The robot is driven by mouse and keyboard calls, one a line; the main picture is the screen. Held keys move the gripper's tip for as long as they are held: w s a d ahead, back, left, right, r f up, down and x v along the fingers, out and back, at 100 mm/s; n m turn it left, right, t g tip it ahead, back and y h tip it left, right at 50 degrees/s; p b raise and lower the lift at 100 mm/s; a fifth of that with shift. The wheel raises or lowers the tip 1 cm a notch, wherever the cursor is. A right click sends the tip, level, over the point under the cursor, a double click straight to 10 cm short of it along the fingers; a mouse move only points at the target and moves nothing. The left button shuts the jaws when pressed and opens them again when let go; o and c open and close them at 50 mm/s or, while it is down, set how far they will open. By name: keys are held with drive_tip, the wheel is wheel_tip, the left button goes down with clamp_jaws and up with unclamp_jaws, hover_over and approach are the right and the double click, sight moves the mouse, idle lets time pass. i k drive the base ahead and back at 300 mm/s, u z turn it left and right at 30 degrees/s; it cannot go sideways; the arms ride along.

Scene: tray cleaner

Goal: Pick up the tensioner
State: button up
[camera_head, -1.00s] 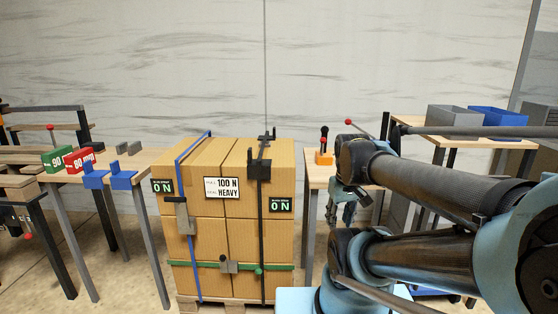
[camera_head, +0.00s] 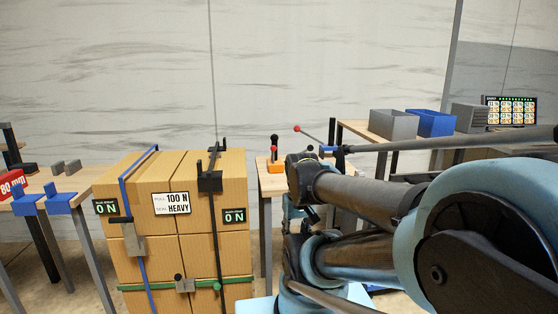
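A small hand tool with an orange base, a black upright handle and a red knob (camera_head: 277,162) stands on a narrow wooden table behind my arm. A second lever with a red ball end (camera_head: 297,128) slants up beside it, its lower end near a blue and black part (camera_head: 328,150). I cannot tell for certain which of the two is the tensioner. My folded arm fills the right side. Small dark and teal parts between its links may be my gripper (camera_head: 308,212); its fingers cannot be made out. Nothing is seen held.
A strapped stack of cartons (camera_head: 160,240) stands left of my arm. A table with blue brackets (camera_head: 25,204) is at the far left. A rear right table holds a grey bin (camera_head: 393,125), a blue bin (camera_head: 431,123) and a screen (camera_head: 511,111).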

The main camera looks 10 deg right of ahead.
sight(278, 166)
drive_tip(key=z, duration=1.8)
drive_tip(key=k, duration=0.75)
drive_tip(key=u, duration=0.7)
drive_tip(key=i, duration=1.05)
